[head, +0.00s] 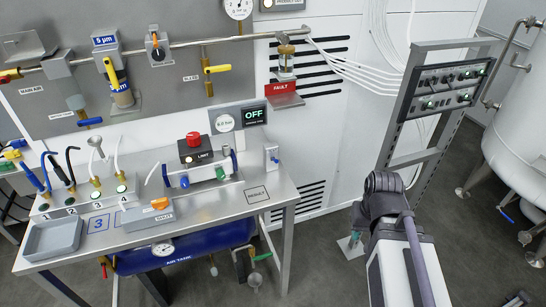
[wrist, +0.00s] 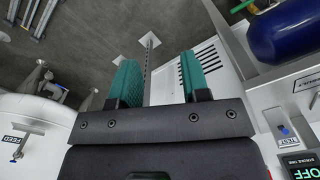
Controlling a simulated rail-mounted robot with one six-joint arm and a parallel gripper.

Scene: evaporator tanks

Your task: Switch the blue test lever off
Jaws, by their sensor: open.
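The blue test lever (head: 275,160) is a small blue handle on a pale upright plate at the right end of the steel bench, below and right of the OFF display. In the wrist view the blue lever (wrist: 284,131) shows at the right, on a plate marked TEST. Its exact on or off position is too small to tell. My gripper (wrist: 165,80) has two teal fingers spread apart with nothing between them. It is apart from the lever, which lies to the right of the fingers in the wrist view. My arm stands right of the bench in the head view.
The OFF display (head: 254,116) and a red button box (head: 195,148) stand near the lever. A white valve assembly (head: 202,177) lies left of it. The blue air tank (head: 185,248) hangs under the bench. A rack (head: 441,90) stands behind my arm. Floor between bench and arm is open.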

